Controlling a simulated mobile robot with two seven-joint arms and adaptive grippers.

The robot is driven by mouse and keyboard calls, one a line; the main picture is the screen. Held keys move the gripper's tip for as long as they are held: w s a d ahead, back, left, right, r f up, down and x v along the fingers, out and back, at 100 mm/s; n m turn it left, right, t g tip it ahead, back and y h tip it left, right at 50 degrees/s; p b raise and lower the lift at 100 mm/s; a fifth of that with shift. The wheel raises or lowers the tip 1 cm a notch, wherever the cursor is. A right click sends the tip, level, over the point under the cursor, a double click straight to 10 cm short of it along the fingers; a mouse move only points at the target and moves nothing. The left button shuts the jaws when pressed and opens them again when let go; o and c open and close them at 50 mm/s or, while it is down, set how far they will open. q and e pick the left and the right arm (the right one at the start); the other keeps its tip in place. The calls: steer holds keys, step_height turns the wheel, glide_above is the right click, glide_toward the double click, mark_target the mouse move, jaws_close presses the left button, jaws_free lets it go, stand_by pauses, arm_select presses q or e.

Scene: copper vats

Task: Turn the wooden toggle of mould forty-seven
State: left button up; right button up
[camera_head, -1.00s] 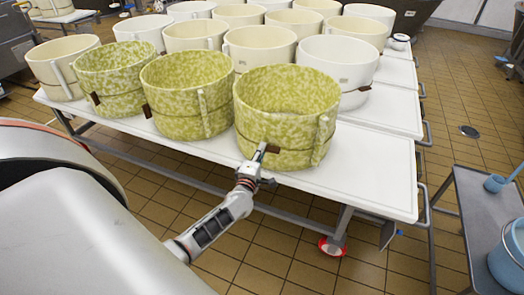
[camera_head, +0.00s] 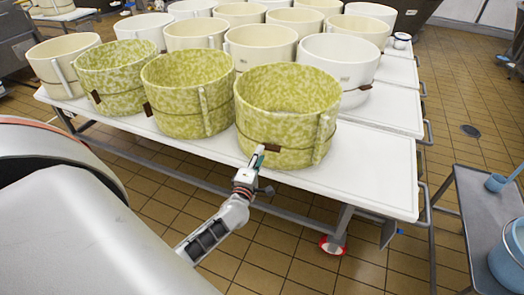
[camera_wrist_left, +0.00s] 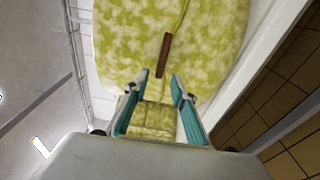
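The nearest mould (camera_head: 288,125) is a round tub speckled yellow-green, on the front right of the white table; I cannot read a number on it. Its brown wooden toggle (camera_head: 271,148) sits low on the front, on a cord around the tub. In the left wrist view the toggle (camera_wrist_left: 164,54) is a slightly tilted bar with the cord running up from it. My left gripper (camera_head: 259,155) is open in front of the mould. In the wrist view its fingertips (camera_wrist_left: 161,78) stand apart just short of the toggle's lower end, with nothing seen between them. My right gripper is not in view.
Two similar speckled moulds (camera_head: 188,95) (camera_head: 110,78) stand to the left, with brown toggles. Several cream and white moulds (camera_head: 260,48) fill the table behind. The white tabletop (camera_head: 375,165) is bare at the right. A grey cart (camera_head: 470,215) with blue buckets stands further right.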

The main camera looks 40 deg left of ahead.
arm_select(q)
steer(key=v, duration=0.8)
